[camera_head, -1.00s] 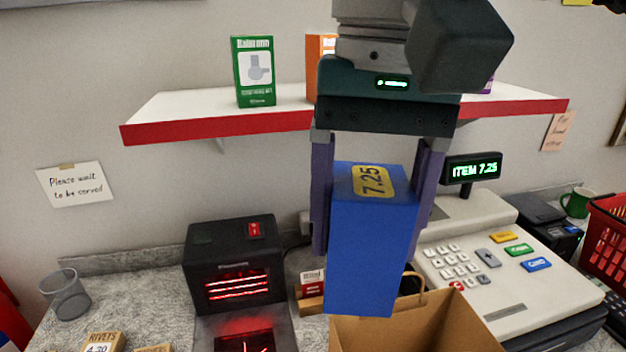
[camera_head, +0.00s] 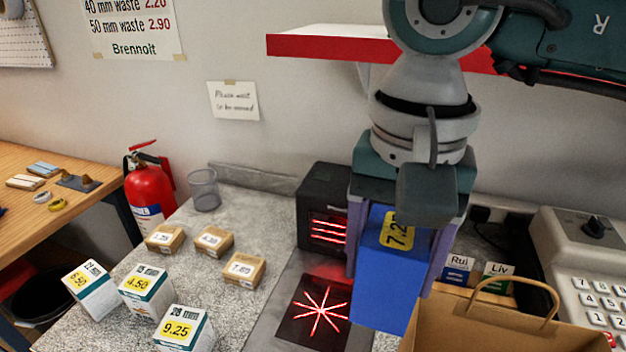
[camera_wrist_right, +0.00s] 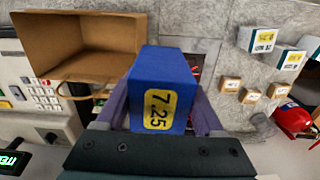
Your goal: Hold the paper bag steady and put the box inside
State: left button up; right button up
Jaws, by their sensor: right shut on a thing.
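My right gripper (camera_head: 402,222) is shut on a blue box (camera_head: 388,285) with a yellow 7.25 label and holds it above the counter, in front of the scanner. In the right wrist view the blue box (camera_wrist_right: 163,75) sits between the two fingers (camera_wrist_right: 160,118). The brown paper bag (camera_head: 480,325) stands open at the lower right of the head view, just right of the box, partly cut off. In the right wrist view the open bag (camera_wrist_right: 85,72) lies left of the box. The box is outside the bag. My left gripper is not in view.
A black scanner (camera_head: 318,190) with red lights stands behind and left of the box. Small cartons (camera_head: 240,270) and white boxes (camera_head: 147,292) stand on the counter at left. The cash register (camera_head: 580,250) is at right. A red-edged shelf (camera_head: 320,46) is above.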

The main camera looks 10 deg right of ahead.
jog(key=s+d+f+p, duration=0.1)
jog(key=s+d, duration=0.5)
jog(key=d, duration=0.3)
jog(key=shift+f, duration=0.15)
